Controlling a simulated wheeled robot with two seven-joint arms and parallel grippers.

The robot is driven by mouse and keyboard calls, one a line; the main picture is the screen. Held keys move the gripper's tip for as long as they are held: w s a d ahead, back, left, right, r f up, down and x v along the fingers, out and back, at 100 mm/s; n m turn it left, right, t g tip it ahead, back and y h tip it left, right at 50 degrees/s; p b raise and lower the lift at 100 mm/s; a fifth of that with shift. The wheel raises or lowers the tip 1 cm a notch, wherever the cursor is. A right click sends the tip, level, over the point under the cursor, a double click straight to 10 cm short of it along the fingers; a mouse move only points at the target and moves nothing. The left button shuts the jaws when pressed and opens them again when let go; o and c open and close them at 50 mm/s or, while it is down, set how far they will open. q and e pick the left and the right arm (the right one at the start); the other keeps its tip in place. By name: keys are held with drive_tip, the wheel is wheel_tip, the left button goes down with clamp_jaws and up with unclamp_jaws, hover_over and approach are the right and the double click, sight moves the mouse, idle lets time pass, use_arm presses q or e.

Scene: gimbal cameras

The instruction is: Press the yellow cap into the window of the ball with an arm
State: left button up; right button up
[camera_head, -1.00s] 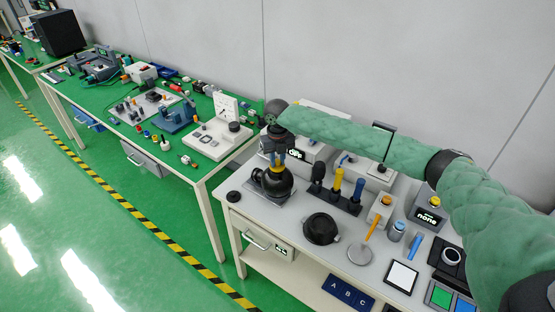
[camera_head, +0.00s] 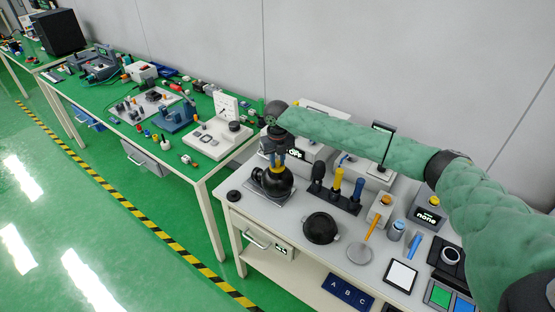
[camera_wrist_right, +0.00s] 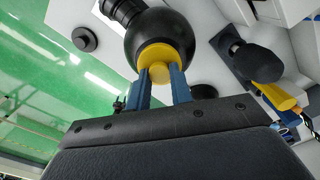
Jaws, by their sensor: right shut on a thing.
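The black ball (camera_head: 275,184) stands on a grey plate near the left end of the grey workbench. It also shows in the right wrist view (camera_wrist_right: 160,28). The yellow cap (camera_wrist_right: 159,62) lies against the ball on the side facing my gripper. In the head view it is a small yellow patch (camera_head: 277,169) at the top of the ball. My right gripper (camera_wrist_right: 160,75) points down at the ball, its blue fingers shut on the cap. The ball's window is hidden behind the cap, so I cannot tell how deep the cap sits. My left gripper is not in view.
A dark stand with black, yellow and blue-handled tools (camera_head: 337,190) is right of the ball. A black round pot (camera_head: 320,228) sits in front. A black disc (camera_head: 233,196) lies at the bench's left edge. A green-topped table (camera_head: 150,120) stands further left.

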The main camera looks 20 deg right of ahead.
sight(277, 162)
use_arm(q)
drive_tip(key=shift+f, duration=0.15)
use_arm(e)
drive_tip(key=shift+f, duration=0.5)
drive_tip(key=o, duration=1)
drive_tip(key=shift+r+b, duration=0.2)
drive_tip(key=shift+b, duration=0.1)
drive_tip(key=shift+r+b, duration=0.35)
drive_tip(key=shift+r, duration=0.35)
wheel_tip(277, 162, up, 4)
drive_tip(key=shift+r+b, duration=0.1)
drive_tip(key=shift+b, duration=0.85)
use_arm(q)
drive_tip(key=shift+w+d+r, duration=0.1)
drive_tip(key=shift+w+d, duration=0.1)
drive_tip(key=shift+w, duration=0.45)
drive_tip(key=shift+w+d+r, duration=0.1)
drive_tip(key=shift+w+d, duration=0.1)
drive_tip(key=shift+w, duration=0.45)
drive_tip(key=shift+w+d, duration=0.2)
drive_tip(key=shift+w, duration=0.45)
use_arm(e)
drive_tip(key=shift+r, duration=0.9)
